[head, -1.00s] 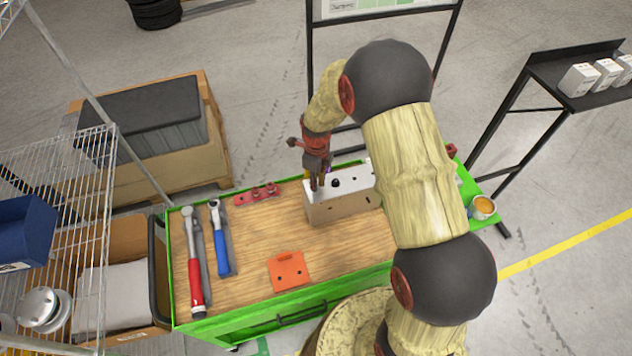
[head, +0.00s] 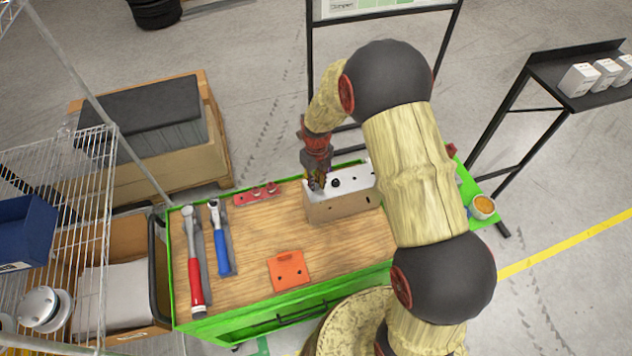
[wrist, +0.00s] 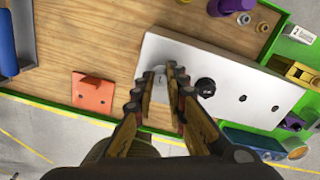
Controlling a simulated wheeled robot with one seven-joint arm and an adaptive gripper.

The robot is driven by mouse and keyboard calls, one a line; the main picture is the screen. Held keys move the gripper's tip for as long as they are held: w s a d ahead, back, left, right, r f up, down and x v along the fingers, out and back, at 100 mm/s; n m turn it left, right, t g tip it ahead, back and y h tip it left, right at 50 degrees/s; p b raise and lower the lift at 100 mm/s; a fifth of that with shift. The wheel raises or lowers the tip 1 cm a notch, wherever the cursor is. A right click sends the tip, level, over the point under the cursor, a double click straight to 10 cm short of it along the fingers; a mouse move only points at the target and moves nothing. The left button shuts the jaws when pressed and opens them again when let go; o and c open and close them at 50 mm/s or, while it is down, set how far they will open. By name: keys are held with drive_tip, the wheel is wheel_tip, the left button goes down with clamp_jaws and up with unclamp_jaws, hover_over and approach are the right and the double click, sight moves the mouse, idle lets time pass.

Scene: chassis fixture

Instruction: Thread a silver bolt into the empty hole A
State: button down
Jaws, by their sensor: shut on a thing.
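The chassis fixture (head: 345,207) is a block with a white top and tan side, standing on the wooden bench top. In the wrist view its white top (wrist: 222,70) bears a black round fitting (wrist: 205,87) and two dark holes to the right. My gripper (head: 316,186) points down at the fixture's left end. In the wrist view my gripper (wrist: 166,74) has its fingertips over the left part of the white top, left of the black fitting. It is shut on a small pale silver piece, apparently a silver bolt (wrist: 159,70), mostly hidden by the fingers. I cannot read hole A's label or see the hole under the tips.
An orange plate (head: 289,270) lies at the front of the bench. A red rack with round pieces (head: 257,194) lies behind. A cup (head: 483,207) stands at the right edge.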

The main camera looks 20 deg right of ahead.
drive_tip(key=shift+s+f, duration=0.4)
drive_tip(key=c, duration=1.7)
unclamp_jaws()
drive_tip(key=shift+w, duration=0.1)
drive_tip(key=shift+w+r, duration=0.1)
drive_tip(key=shift+r, duration=0.05)
drive_tip(key=shift+w, duration=0.1)
drive_tip(key=shift+r, duration=0.2)
drive_tip(key=shift+r+p, duration=0.8)
drive_tip(key=shift+r, duration=0.45)
drive_tip(key=shift+w+f, duration=0.1)
